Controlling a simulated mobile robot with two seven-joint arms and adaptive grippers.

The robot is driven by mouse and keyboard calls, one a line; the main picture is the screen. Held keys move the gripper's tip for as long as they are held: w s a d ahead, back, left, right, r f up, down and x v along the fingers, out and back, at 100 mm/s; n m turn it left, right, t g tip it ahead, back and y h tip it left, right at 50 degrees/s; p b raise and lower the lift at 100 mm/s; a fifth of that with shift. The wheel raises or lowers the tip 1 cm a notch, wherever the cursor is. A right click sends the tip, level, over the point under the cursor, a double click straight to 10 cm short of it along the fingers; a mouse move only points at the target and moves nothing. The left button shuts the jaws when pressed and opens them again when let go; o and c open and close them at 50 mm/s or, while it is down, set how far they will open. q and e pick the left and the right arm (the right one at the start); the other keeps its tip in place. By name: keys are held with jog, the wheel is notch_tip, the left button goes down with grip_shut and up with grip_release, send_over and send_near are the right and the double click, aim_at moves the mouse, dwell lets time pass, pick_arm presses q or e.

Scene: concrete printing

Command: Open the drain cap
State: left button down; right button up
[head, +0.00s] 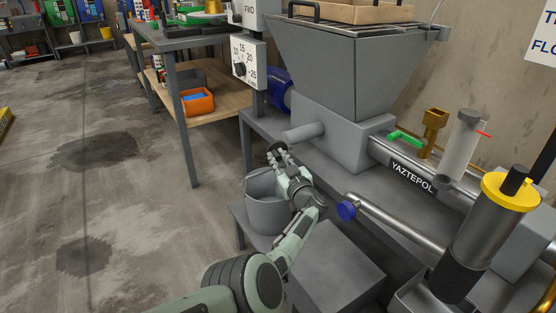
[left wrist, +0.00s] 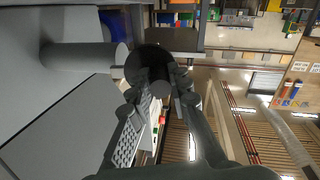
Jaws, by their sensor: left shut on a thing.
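My left gripper (head: 279,156) is shut on a small black cap (head: 277,147), which also shows as a dark disc with a knob between the fingers in the left wrist view (left wrist: 148,66). The short grey drain pipe (head: 302,132) sticks out from the block under the hopper; it also shows in the left wrist view (left wrist: 85,57). In the head view the cap sits just below and in front of the pipe's end, which looks uncovered. The size of the gap is hard to tell. My right gripper is not in view.
A grey bucket (head: 265,214) stands below my left gripper on a low step. A pipe with a blue end (head: 346,211) is to the right. The grey hopper (head: 350,70) stands above. A workbench with an orange bin (head: 198,102) is at the back left. Open floor lies left.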

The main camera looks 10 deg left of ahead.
aim_at(278, 155)
pick_arm(q)
jog(key=shift+r, duration=0.1)
jog(key=c, duration=1.4)
grip_release()
jog(key=shift+a+r, duration=0.4)
jog(key=shift+r, duration=0.4)
jog(key=shift+d+r, duration=0.45)
notch_tip(278, 155, up, 8)
jog(key=shift+f, duration=0.25)
